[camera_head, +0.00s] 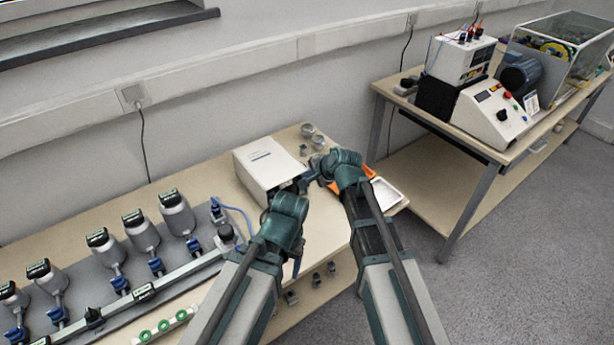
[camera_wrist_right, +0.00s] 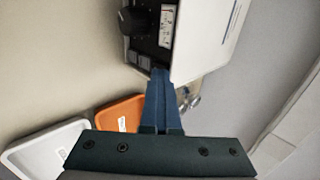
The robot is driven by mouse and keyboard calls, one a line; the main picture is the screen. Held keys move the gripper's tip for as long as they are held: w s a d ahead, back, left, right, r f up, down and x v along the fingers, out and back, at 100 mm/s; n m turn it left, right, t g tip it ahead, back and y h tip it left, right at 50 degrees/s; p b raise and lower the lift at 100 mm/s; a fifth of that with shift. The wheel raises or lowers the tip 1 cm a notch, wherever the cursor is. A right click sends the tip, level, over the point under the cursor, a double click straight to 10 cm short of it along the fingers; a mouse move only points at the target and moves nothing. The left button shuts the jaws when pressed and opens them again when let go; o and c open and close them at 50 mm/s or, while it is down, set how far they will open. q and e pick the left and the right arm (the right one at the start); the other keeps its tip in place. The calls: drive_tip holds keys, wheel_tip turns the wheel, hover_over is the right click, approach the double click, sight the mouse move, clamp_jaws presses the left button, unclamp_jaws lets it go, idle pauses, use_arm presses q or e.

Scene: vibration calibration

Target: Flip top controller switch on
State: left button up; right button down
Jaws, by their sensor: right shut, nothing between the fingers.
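The controller is a white box (camera_head: 268,165) on the bench in the head view. Its dark front panel (camera_wrist_right: 150,42) shows in the right wrist view, with a black knob (camera_wrist_right: 133,20), a white label and small grey switches (camera_wrist_right: 143,62). My right gripper (camera_head: 308,183) is at the box's front right corner. In the right wrist view its fingers (camera_wrist_right: 160,75) are together and empty, with tips by the panel edge beside the switches; I cannot tell if they touch. My left arm (camera_head: 285,212) is bent in front of the box; its fingers cannot be made out.
An orange tray (camera_wrist_right: 120,113) and a white tray (camera_wrist_right: 45,143) lie beside the box. Metal cylinders (camera_head: 308,130) stand behind it. A row of valves and bottles (camera_head: 141,232) fills the bench's left. A second table (camera_head: 440,125) holds other equipment.

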use_arm(q)
drive_tip(key=shift+r, duration=0.1)
drive_tip(key=shift+s+d+r+p, duration=0.1)
drive_tip(key=shift+d+r+p, duration=0.1)
drive_tip(key=shift+p, duration=0.1)
wheel_tip(320, 180, up, 7)
drive_tip(key=p, duration=0.7)
use_arm(e)
drive_tip(key=s+d+f+v, duration=0.1)
drive_tip(key=v, duration=1.2)
drive_tip(key=shift+s+f, duration=0.2)
drive_tip(key=shift+f, duration=0.05)
use_arm(q)
drive_tip(key=shift+w+a+f+b, duration=0.2)
drive_tip(key=shift+f+b, duration=0.4)
use_arm(e)
drive_tip(key=shift+d+f, duration=0.15)
drive_tip(key=shift+f, duration=0.55)
